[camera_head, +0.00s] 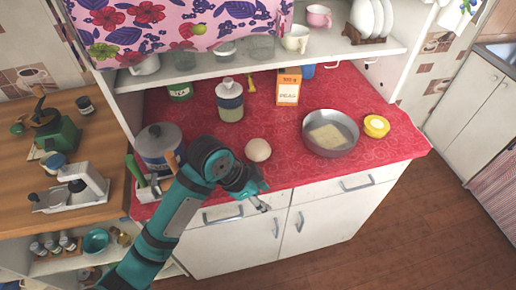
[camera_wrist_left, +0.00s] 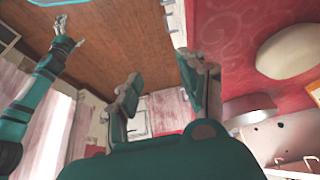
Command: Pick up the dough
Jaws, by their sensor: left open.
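The dough (camera_head: 258,150) is a pale round ball on the red patterned counter, near its front edge and left of the grey pan. It also shows at the upper right of the left wrist view (camera_wrist_left: 289,52). My left gripper (camera_head: 264,197) is open and empty at the counter's front edge, in front of the dough and apart from it. In the left wrist view its fingers (camera_wrist_left: 160,65) are spread, with the dough off to their right. My right gripper (camera_wrist_left: 68,37) shows small at the upper left of that view; its finger opening is unclear.
The grey pan (camera_head: 348,147) holds a pale yellow slab. A lidded pot (camera_head: 160,146) stands at left; a jar (camera_head: 230,103) and a carton (camera_head: 288,87) stand behind. Red counter (camera_head: 285,128) is clear between dough and pan.

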